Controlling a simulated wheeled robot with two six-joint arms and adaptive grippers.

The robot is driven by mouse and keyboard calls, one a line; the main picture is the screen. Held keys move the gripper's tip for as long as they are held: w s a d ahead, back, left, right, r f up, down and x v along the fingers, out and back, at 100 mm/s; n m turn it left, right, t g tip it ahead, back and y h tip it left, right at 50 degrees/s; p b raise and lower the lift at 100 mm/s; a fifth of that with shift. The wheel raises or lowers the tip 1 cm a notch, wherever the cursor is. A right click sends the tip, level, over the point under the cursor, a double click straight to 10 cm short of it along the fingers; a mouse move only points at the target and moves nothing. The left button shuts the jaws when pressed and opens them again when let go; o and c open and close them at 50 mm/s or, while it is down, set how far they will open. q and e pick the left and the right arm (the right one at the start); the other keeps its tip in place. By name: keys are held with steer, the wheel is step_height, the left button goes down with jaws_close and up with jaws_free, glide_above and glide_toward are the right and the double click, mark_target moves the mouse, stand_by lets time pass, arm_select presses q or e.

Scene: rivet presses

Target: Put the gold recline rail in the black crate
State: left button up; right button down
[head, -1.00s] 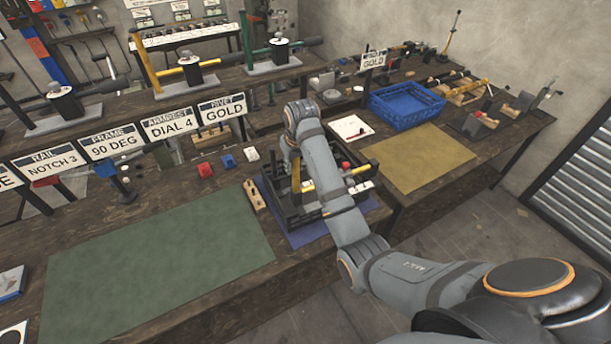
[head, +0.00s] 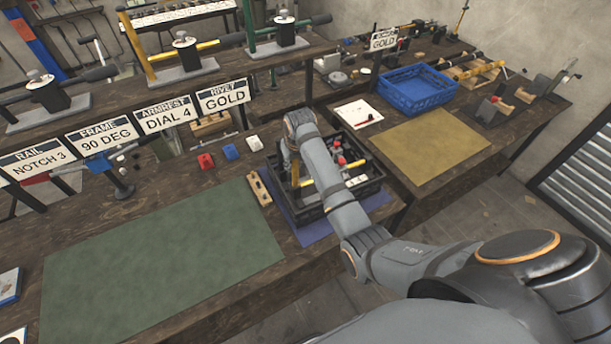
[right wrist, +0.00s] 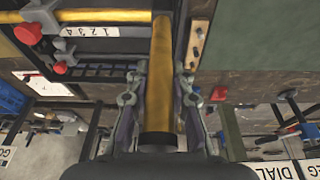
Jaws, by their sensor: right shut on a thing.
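My right gripper (right wrist: 160,82) is shut on a gold rail (right wrist: 161,55), seen lengthwise between the fingers in the right wrist view. In the head view the rail (head: 295,174) shows as a short upright yellow piece at the left part of the black crate (head: 310,214). My right arm hides the gripper's fingers there and part of the crate. The rail's far end overlaps the crate's side in the wrist view; I cannot tell if it touches. The crate holds another yellow bar (head: 327,190) and red-knobbed parts (head: 340,160). My left gripper is not in view.
The crate stands on a blue mat (head: 312,234). A wooden block with holes (head: 259,188) lies close on its left. A green mat (head: 160,260) is clear. A blue crate (head: 415,94) stands right.

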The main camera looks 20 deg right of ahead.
mark_target(294, 175)
steer(key=x, duration=0.2)
steer(key=shift+s+d+f, duration=0.1)
steer(key=shift+s+f, duration=0.05)
steer(key=shift+f, duration=0.2)
step_height(294, 175, down, 3)
steer(key=shift+s+r+p, duration=0.1)
steer(key=shift+p, duration=0.65)
steer(key=shift+f, duration=0.5)
steer(key=c, duration=1.2)
jaws_free()
steer(key=b+v, duration=0.2)
steer(key=v, duration=1)
steer(key=shift+b, duration=0.3)
